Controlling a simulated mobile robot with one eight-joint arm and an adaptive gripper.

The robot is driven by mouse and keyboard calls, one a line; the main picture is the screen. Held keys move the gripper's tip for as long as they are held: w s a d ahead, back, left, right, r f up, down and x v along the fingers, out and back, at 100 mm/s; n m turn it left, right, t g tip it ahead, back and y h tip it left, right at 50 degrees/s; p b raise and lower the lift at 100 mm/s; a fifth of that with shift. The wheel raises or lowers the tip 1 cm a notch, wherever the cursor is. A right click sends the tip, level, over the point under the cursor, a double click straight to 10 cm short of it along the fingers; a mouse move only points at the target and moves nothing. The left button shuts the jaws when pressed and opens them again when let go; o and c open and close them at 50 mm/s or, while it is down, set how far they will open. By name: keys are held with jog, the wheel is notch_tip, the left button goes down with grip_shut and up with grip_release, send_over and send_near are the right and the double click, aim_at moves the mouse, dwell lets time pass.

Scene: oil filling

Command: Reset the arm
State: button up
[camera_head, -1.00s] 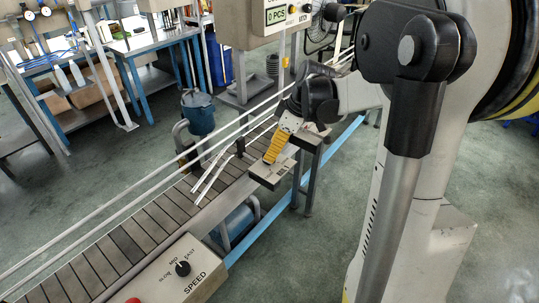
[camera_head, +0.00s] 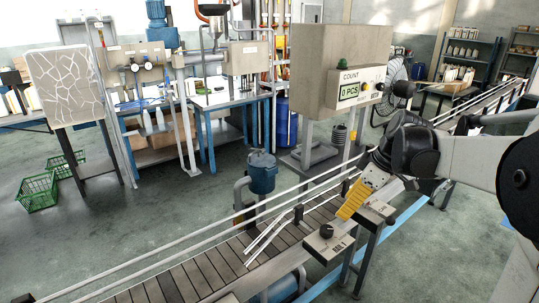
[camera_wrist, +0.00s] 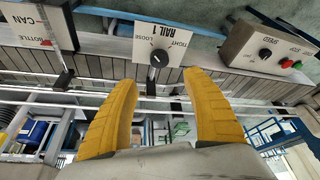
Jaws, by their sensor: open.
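My gripper (camera_head: 350,203) is above the near edge of the conveyor in the head view, with yellow fingers pointing down. In the wrist view its two yellow fingers (camera_wrist: 165,92) are spread apart with nothing between them. A white rail box with a black knob (camera_wrist: 160,57), lettered RAIL 1 with LOOSE and TIGHT, lies ahead of the fingertips, with a gap to them. The same rail box shows beside the conveyor in the head view (camera_head: 328,241). My arm reaches in from the right.
The slatted conveyor (camera_head: 203,273) with metal guide rails runs diagonally across. A counter box reading 0 PCS (camera_head: 340,75) stands behind it. A blue bucket (camera_head: 262,175) is beside the conveyor. A speed control box (camera_wrist: 268,48) shows in the wrist view. Green crates (camera_head: 38,190) lie at left.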

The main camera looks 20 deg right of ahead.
jog(key=s+a+f+m+t+h, duration=0.1)
jog(key=s+a+m+t, duration=0.1)
jog(key=s+a+m, duration=0.2)
jog(key=s+a+f+m+t+h+b, duration=0.1)
jog(key=s+a+m, duration=0.3)
jog(key=s+a, duration=0.6)
jog(key=a+t+h, duration=0.1)
jog(key=a, duration=0.3)
jog(key=shift+s+a+f, duration=0.2)
jog(key=shift+a+f, duration=0.1)
jog(key=shift+f, duration=0.05)
jog(key=shift+d, duration=0.1)
